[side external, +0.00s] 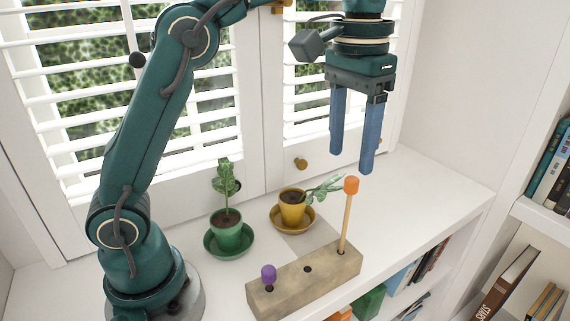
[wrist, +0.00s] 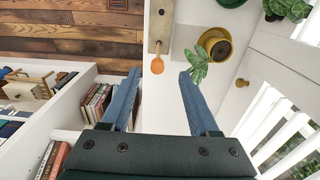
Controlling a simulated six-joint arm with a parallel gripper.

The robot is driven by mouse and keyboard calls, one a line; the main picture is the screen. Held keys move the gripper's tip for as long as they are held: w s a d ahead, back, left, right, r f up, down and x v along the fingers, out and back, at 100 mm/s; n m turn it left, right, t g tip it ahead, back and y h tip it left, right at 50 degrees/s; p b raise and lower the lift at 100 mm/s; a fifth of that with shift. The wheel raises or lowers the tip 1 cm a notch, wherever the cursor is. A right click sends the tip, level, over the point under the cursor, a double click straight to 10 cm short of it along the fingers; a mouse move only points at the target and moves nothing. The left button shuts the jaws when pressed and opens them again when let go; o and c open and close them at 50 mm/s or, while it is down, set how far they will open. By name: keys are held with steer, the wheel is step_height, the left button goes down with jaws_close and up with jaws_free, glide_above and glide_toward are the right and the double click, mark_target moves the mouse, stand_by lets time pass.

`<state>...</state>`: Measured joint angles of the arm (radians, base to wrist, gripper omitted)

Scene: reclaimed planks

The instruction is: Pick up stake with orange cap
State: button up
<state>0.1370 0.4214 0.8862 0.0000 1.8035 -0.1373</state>
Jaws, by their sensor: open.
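The stake with the orange cap (side external: 348,215) stands upright in the right hole of a wooden block (side external: 318,285) on the white shelf top. Its orange cap (wrist: 157,65) shows in the wrist view, between my fingers and past their tips. My gripper (side external: 352,165) has two blue fingers pointing down. It is open and empty, above and close to the orange cap in the side view. In the wrist view my gripper (wrist: 154,80) has its fingers spread wide apart. A purple-capped stake (side external: 268,275) sits low in the block's left hole. The middle hole is empty.
A yellow pot (side external: 292,208) with a leaning plant stands just behind the block, its leaf near the orange cap. A green pot (side external: 227,232) stands further left. Shuttered windows line the back. Books (side external: 400,278) fill shelves below. The shelf top's right end is clear.

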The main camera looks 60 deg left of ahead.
mark_target(350, 192)
steer(key=shift+w+d+f, duration=0.2)
steer(key=shift+w+f, duration=0.15)
steer(key=shift+f, duration=5.1)
jaws_close()
